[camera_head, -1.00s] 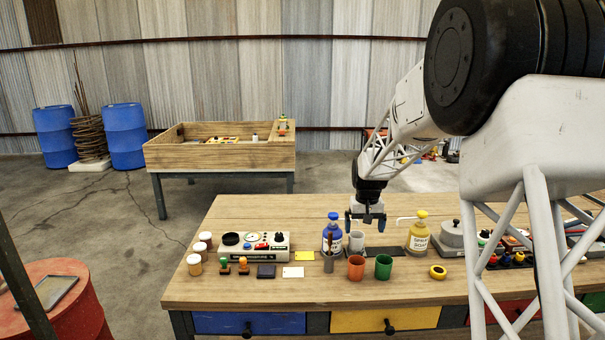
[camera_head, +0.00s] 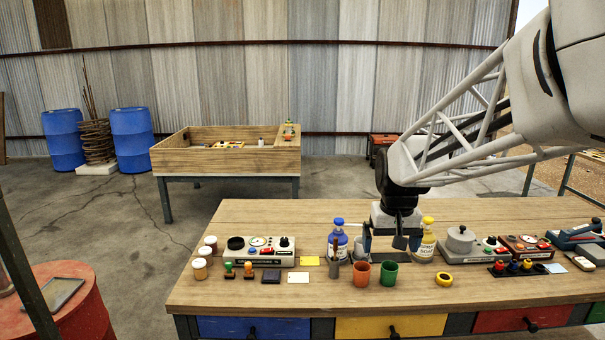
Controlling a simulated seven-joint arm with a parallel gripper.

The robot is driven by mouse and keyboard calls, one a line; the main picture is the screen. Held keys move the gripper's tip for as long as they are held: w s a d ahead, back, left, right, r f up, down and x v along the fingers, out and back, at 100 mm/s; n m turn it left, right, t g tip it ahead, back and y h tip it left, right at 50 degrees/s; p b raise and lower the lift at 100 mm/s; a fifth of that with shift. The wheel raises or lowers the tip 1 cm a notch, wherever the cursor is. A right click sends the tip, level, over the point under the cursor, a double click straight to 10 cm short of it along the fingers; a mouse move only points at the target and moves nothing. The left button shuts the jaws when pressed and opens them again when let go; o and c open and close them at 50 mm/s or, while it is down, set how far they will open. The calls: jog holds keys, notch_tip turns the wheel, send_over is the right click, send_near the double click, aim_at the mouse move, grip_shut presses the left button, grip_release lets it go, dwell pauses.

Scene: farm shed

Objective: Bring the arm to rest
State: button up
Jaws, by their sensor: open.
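My gripper (camera_head: 391,243) is open and points down over the back middle of the workbench (camera_head: 300,213). It hangs between a blue bottle (camera_head: 337,243) and a yellow soap bottle (camera_head: 427,243), behind an orange cup (camera_head: 361,273) and a green cup (camera_head: 389,273). I see nothing between its fingers. The gripper partly hides the yellow bottle and a grey cup-like thing behind it. My arm reaches in from the upper right.
A panel with knobs (camera_head: 258,252) and several jars stand at the bench's left. A wooden-walled table (camera_head: 225,160) stands behind.

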jog(key=s+f+t, duration=0.1)
jog(key=s, duration=2.6)
jog(key=shift+a+f, duration=0.4)
jog(key=shift+a, duration=0.05)
